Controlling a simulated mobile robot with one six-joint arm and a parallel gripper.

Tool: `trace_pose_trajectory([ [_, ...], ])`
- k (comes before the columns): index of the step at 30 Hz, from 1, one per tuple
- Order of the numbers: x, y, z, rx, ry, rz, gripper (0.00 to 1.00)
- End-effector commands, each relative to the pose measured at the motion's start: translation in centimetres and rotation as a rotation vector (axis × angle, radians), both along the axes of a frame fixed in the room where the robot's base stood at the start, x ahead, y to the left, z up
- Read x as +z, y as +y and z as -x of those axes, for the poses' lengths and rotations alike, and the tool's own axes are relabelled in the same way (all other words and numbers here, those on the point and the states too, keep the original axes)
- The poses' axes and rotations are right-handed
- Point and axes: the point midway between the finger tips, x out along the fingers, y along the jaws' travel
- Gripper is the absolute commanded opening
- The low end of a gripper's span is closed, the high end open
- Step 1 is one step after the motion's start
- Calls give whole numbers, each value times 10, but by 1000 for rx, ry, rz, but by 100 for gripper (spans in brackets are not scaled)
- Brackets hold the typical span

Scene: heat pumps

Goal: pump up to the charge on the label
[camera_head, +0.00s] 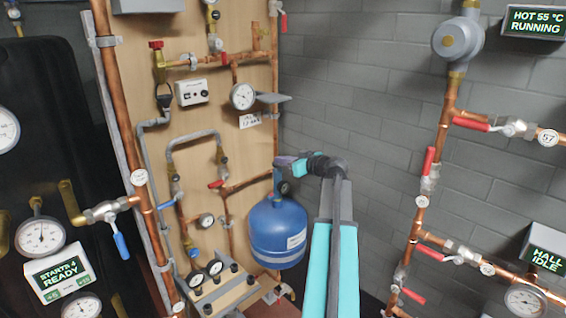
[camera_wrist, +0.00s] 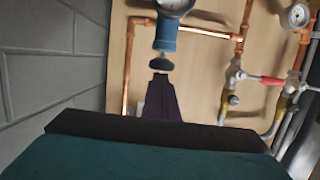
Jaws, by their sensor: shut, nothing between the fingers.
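A blue vessel (camera_head: 278,235) with a white label (camera_head: 296,241) hangs low by the wooden board. The label's writing is too small to read. A small gauge (camera_head: 284,187) sits on its blue neck. The wrist view looks upside down and shows the blue neck (camera_wrist: 166,36), the gauge (camera_wrist: 173,5) and a dark knob (camera_wrist: 160,64) at the neck's end. My gripper (camera_head: 285,160), purple, is at the top of the neck; in the wrist view its shut fingers (camera_wrist: 161,80) point at the knob. I cannot tell whether they touch it.
A round gauge (camera_head: 242,96) with a partly legible white tag (camera_head: 250,120) is above the vessel. Copper pipes and red-handled valves (camera_head: 217,184) are on the board. The grey brick wall (camera_head: 340,100) is close on the right. A black tank (camera_head: 50,120) stands left.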

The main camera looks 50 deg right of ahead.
Motion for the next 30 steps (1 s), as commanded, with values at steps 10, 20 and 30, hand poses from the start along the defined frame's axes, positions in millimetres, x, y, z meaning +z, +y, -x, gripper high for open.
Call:
trace_pose_trajectory([
  [10,-13,0,1,1,8,0,0],
  [20,-14,0,1,2,10,0,0],
  [30,11,2,-1,4,4,2,0],
])
